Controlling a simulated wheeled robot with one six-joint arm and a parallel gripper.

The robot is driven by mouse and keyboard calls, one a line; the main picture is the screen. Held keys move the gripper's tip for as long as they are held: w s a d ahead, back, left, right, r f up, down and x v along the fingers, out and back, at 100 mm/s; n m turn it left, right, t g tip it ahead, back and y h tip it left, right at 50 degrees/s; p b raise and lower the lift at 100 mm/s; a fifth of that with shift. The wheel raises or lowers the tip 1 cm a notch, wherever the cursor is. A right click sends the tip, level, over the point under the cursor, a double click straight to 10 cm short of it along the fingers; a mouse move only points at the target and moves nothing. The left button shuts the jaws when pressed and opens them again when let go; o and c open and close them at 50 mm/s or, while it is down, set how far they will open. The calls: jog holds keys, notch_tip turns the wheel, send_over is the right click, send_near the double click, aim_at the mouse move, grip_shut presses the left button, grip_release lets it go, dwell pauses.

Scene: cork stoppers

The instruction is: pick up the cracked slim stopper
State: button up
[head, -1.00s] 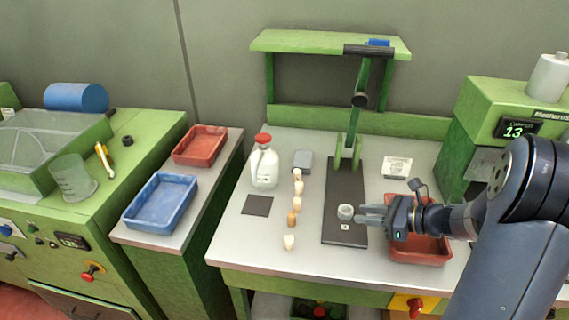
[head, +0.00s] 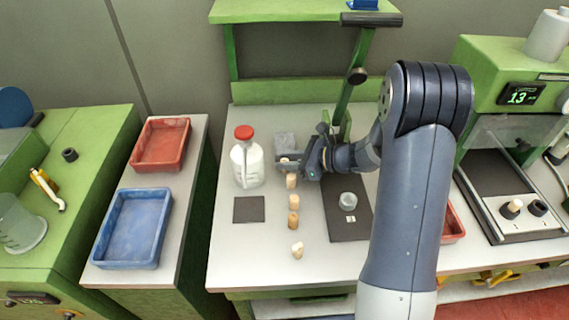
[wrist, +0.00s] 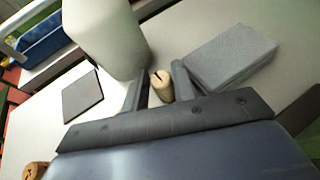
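In the wrist view a pale slim stopper (wrist: 160,86) with a dark crack in its top stands between the two fingers of my gripper (wrist: 160,84). The fingers are apart, one on each side, and I see no clear grip on it. In the head view my gripper (head: 287,165) is at the far end of a row of stoppers and largely hides the stopper there. Nearer stoppers in the row are a pale one (head: 291,181), another pale one (head: 294,202), a darker tan one (head: 293,222) and a pale one (head: 297,250) at the front.
A white bottle with a red cap (head: 247,160) stands close left of my gripper. A grey block (wrist: 230,55) lies close on the other side. A dark square mat (head: 249,209) and a black stand base (head: 345,230) with a glass dish (head: 348,199) flank the row.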

jog(key=shift+w+a+f, duration=0.2)
jog(key=shift+a+f, duration=0.1)
jog(key=shift+a, duration=0.2)
jog(key=shift+c, duration=0.6)
grip_shut()
jog(key=shift+r, duration=0.1)
